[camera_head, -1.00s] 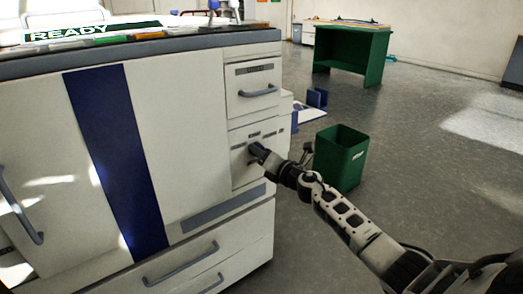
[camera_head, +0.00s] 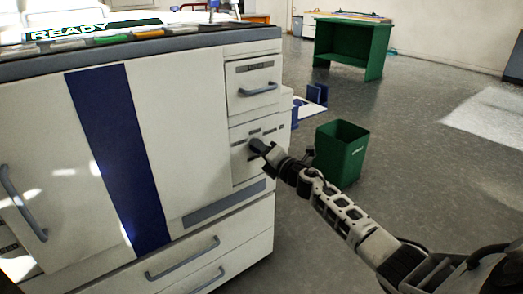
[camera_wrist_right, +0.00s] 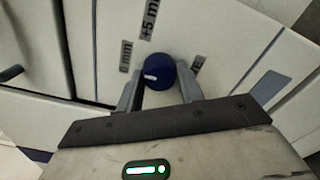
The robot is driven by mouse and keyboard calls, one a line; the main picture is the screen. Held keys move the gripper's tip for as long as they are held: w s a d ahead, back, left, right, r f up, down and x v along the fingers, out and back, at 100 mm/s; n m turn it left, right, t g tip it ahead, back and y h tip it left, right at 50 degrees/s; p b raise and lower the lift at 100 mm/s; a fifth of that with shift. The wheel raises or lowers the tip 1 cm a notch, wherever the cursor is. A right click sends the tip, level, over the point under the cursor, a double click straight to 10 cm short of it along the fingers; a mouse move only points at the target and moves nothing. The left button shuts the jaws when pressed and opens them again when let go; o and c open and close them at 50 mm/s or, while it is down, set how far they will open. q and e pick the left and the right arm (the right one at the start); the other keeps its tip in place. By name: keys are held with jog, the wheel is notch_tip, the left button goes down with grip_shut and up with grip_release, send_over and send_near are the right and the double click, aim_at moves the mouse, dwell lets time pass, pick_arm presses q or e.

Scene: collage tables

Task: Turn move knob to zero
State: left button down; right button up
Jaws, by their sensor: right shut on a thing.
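The dark blue round knob (camera_wrist_right: 158,72) sits on the white machine's panel between the fingers of my right gripper (camera_wrist_right: 159,90) in the right wrist view. The fingers are shut on it from both sides. A white mark on the knob's face points to the left, roughly toward the label that seems to read "0 mm" (camera_wrist_right: 125,56). A "+5 mm" label (camera_wrist_right: 149,19) is above the knob, and a partly hidden label (camera_wrist_right: 197,64) is to its right. In the head view my right gripper (camera_head: 256,147) is against the panel and hides the knob. My left gripper is out of view.
The large white machine (camera_head: 185,120) with a blue stripe fills the left side. A drawer handle (camera_head: 258,89) is above my right gripper. A green bin (camera_head: 341,152) stands on the floor to the right, close behind my right arm. A green table (camera_head: 350,40) is farther back.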

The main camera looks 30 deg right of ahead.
jog(key=shift+f, duration=0.1)
jog(key=o, duration=1)
jog(key=shift+s, duration=0.1)
pick_arm(q)
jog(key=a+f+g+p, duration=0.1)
jog(key=p, duration=0.2)
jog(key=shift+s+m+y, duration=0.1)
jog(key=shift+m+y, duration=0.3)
pick_arm(e)
jog(key=s+d, duration=0.1)
jog(key=s, duration=1.4)
jog(key=shift+s, duration=0.4)
jog(key=shift+d, duration=0.1)
